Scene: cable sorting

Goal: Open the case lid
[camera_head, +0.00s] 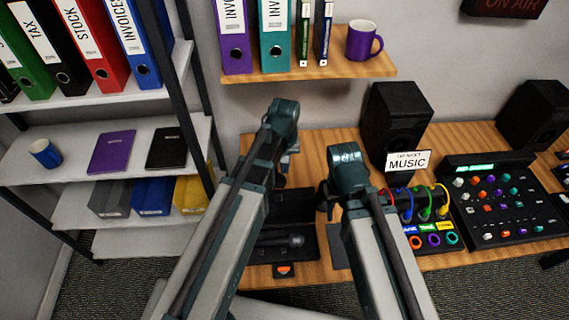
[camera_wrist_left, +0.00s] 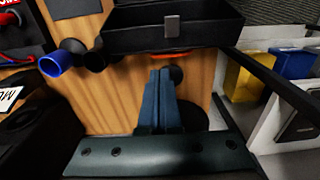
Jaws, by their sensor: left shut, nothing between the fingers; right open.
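The black case (camera_head: 318,245) stands on the wooden desk with a dark microphone (camera_head: 282,240) inside and an orange label at its front. Its lid (camera_head: 292,203) appears raised at the back, partly hidden by my left arm. In the left wrist view a black part of the case (camera_wrist_left: 205,37) with a grey latch (camera_wrist_left: 172,24) shows at the top. My left gripper (camera_head: 281,180) is shut and empty, just behind the lid; its fingers (camera_wrist_left: 163,76) point towards the case, and contact is unclear. My right gripper (camera_head: 324,198) is open, right of the case, largely hidden by its arm.
A cable rack with coloured rings (camera_head: 432,240), a mixer (camera_head: 505,200), a MUSIC sign (camera_head: 408,161) and a speaker (camera_head: 393,118) stand to the right. A wall shelf with a purple mug (camera_head: 362,42) overhangs the back. A shelf unit (camera_head: 75,205) stands left.

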